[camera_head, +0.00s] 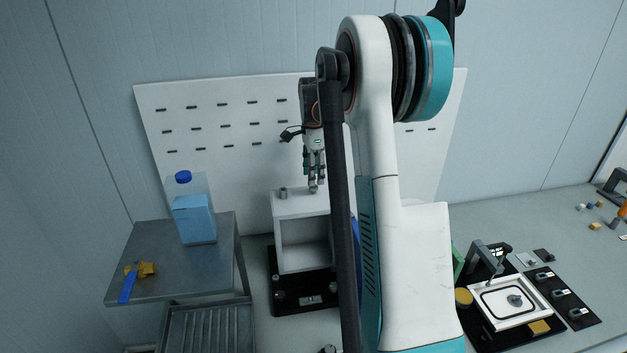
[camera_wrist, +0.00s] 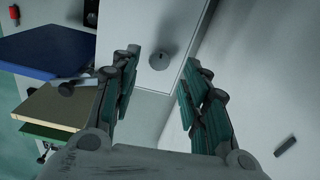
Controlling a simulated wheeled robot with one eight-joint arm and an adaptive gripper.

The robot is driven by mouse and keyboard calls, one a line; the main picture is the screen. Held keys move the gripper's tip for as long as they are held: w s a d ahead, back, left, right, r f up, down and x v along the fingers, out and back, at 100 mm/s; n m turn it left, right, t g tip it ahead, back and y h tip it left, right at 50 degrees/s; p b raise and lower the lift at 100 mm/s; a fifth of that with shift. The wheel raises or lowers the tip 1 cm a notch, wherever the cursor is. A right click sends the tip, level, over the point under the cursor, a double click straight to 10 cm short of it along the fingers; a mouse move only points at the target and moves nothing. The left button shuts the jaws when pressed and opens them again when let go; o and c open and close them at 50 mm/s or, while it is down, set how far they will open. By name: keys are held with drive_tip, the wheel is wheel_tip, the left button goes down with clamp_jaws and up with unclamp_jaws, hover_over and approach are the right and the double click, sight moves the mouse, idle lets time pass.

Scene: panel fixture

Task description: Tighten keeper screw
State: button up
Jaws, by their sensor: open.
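A white open-fronted box fixture (camera_head: 306,208) stands on a black base below the pegboard. A small grey round knob (camera_head: 283,194) sits on its top, near the left side; I cannot tell for sure that it is the keeper screw. My gripper (camera_head: 317,189) points down over the box top, to the right of that knob. In the wrist view my gripper (camera_wrist: 161,58) is open and empty. A grey round knob (camera_wrist: 159,61) on the white top (camera_wrist: 140,30) shows between the fingertips, apart from both fingers. The height gap is hard to judge.
A steel side table (camera_head: 160,275) at the left holds a blue-filled bottle (camera_head: 195,218) and a yellow-and-blue item (camera_head: 136,277). A white pegboard (camera_head: 215,120) stands behind. Blue (camera_wrist: 40,55), tan (camera_wrist: 55,106) and green panels lie left in the wrist view. A black-based device (camera_head: 508,305) sits right.

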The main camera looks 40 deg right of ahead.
wheel_tip(320, 180, up, 9)
drive_tip(key=shift+f, duration=0.2)
idle(0.6)
